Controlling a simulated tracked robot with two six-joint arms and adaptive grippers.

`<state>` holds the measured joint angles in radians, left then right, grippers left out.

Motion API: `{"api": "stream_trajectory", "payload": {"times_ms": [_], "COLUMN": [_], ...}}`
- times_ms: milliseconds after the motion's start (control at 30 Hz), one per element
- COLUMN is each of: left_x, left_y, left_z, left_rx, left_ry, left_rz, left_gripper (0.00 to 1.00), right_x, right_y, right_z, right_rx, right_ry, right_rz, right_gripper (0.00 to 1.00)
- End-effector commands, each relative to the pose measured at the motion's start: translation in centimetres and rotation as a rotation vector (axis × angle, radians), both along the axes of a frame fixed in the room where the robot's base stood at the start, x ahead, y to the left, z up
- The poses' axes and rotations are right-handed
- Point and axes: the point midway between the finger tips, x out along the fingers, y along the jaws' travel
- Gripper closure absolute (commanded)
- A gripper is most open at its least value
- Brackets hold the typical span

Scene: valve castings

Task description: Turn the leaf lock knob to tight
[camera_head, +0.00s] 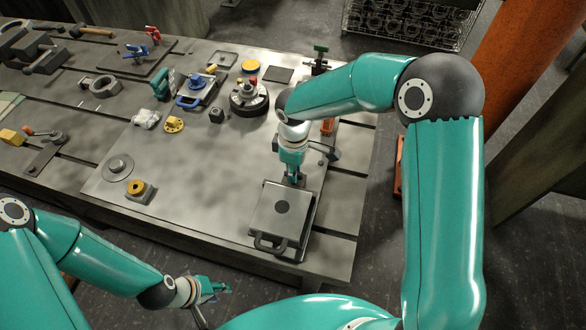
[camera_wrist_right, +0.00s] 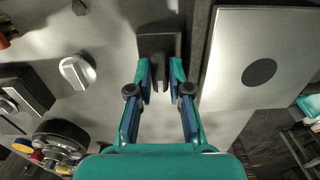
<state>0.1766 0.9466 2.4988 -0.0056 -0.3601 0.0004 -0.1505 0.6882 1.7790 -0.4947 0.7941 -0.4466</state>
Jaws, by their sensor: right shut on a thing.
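A square grey leaf plate (camera_head: 269,221) with a dark round spot lies at the table's front right, a dark handle loop at its near edge. It fills the right of the wrist view (camera_wrist_right: 225,65). My right gripper (camera_head: 294,181) reaches down just behind the plate's far edge. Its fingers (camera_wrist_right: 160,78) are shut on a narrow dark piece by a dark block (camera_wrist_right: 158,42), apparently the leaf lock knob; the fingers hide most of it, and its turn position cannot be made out. My left gripper (camera_head: 222,287) hangs in front of the table, apart from everything, its jaw opening unclear.
A silver oval knob (camera_wrist_right: 77,71) stands beside my right gripper in the wrist view. A black round fixture (camera_head: 249,102) with a red top stands behind it to the left. A yellow-topped block (camera_head: 138,190) and a flat disc (camera_head: 117,167) lie left on bare plate.

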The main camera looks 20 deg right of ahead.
Motion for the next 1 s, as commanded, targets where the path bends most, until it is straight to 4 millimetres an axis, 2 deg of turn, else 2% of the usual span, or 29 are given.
{"api": "stream_trajectory", "payload": {"times_ms": [367,1000], "left_x": [0.0,0.0], "left_y": [0.0,0.0], "left_z": [-1.6,-5.8], "left_rx": [0.0,0.0], "left_ry": [0.0,0.0], "left_rz": [0.0,0.0], "left_gripper": [0.6,0.6], "right_x": [0.2,0.2], "right_y": [0.0,0.0], "right_z": [-0.1,-0.1], "right_rx": [-0.001,0.002], "right_ry": [-0.006,-0.008], "right_rz": [-0.142,-0.72], "right_gripper": [1.0,1.0]}}
